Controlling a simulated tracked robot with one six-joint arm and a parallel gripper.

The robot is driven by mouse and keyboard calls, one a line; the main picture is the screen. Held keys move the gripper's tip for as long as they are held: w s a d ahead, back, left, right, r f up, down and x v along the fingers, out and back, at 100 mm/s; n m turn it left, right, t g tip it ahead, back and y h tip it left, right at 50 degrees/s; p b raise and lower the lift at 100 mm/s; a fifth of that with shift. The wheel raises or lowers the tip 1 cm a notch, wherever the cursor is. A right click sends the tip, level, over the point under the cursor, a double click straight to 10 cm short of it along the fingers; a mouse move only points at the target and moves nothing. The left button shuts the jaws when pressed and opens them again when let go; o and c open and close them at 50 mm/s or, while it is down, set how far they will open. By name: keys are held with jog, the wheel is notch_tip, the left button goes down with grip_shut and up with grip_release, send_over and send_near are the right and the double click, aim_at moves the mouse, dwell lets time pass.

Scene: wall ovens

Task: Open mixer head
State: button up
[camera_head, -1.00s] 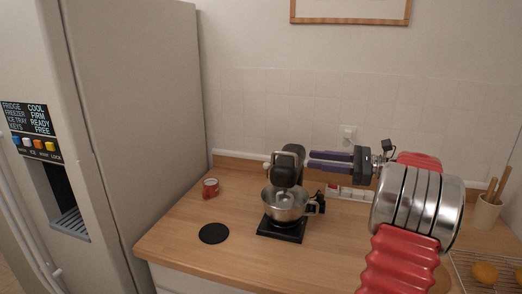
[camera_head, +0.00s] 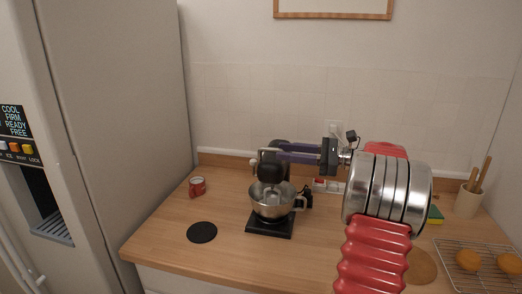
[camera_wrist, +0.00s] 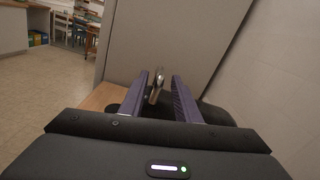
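The stand mixer has a black head (camera_head: 270,168), a steel bowl (camera_head: 268,204) and a black base (camera_head: 270,226) on the wooden counter. The head looks lowered over the bowl. My gripper (camera_head: 272,152) reaches in from the right, with its purple fingers level with the top of the mixer head. In the wrist view my gripper (camera_wrist: 160,78) is open, and a shiny metal piece (camera_wrist: 156,86), seemingly the mixer's handle, lies between the fingers with gaps showing. I cannot tell whether a finger touches it. The fingers partly hide the top of the head.
A fridge (camera_head: 110,110) stands left of the counter. A red can (camera_head: 197,187) and a black disc (camera_head: 202,232) lie left of the mixer. A socket strip (camera_head: 328,186) is behind at the right. A cooling rack (camera_head: 485,262) and a utensil pot (camera_head: 468,202) are at far right.

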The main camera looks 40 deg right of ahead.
aim_at(265, 149)
jog(key=x, duration=0.8)
jog(key=shift+w+a, duration=0.1)
jog(key=shift+w, duration=0.05)
jog(key=shift+c, duration=0.5)
grip_shut()
